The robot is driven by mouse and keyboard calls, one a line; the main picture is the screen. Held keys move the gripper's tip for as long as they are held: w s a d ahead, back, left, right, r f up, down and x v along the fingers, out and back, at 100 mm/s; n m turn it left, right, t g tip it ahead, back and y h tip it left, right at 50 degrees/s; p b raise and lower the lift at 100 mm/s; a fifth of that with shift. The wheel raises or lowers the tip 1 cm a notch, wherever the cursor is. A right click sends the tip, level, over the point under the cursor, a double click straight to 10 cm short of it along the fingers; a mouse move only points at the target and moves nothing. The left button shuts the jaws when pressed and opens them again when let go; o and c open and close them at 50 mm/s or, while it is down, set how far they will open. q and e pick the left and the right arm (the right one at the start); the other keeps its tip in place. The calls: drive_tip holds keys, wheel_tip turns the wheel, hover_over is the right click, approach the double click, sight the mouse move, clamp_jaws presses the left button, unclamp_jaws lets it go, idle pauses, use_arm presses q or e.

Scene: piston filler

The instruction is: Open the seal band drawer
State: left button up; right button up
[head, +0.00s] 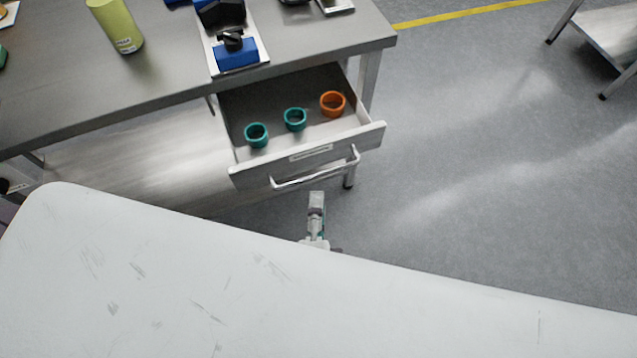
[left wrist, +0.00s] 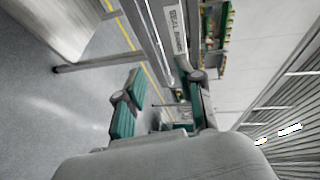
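The seal band drawer (head: 248,177) stands pulled out from under the workbench, its inside visible in the head view. Two teal bands (head: 256,135) (head: 294,119) and one orange band (head: 332,103) sit in it. Its bar handle (head: 315,172) runs along the front below a label. My left gripper (head: 317,197) is just in front of the handle, apparently apart from it. My right gripper is not in view.
The workbench top (head: 150,70) holds a yellow-green bottle (head: 117,25) and a blue and black device (head: 236,50). A lower shelf (head: 130,160) lies beneath. Another metal table (head: 612,38) stands at the far right. The grey floor (head: 480,150) between is clear.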

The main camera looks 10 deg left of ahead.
use_arm(q)
drive_tip(key=v, duration=0.3)
drive_tip(key=shift+s, duration=0.25)
idle(0.4)
drive_tip(key=s+a+f+g+h+p, duration=0.15)
drive_tip(key=f+g, duration=0.25)
drive_tip(key=f, duration=1)
drive_tip(key=s+a+f+g+h+p, duration=0.1)
drive_tip(key=s+a+f+g, duration=0.2)
drive_tip(key=f, duration=1)
drive_tip(key=s+a+f+n+g+p, duration=0.1)
drive_tip(key=s+a+f+n+g, duration=0.2)
drive_tip(key=s+a+f+n, duration=0.3)
drive_tip(key=s+a+f+n+g+p, duration=0.1)
drive_tip(key=s+a+f+n+g, duration=0.3)
drive_tip(key=f, duration=0.7)
drive_tip(key=s+a+n, duration=0.2)
drive_tip(key=s+a, duration=0.1)
drive_tip(key=s, duration=0.1)
drive_tip(key=shift+s+g, duration=0.3)
drive_tip(key=shift+s, duration=0.1)
drive_tip(key=shift+s+f+h, duration=0.1)
drive_tip(key=shift+h, duration=0.15)
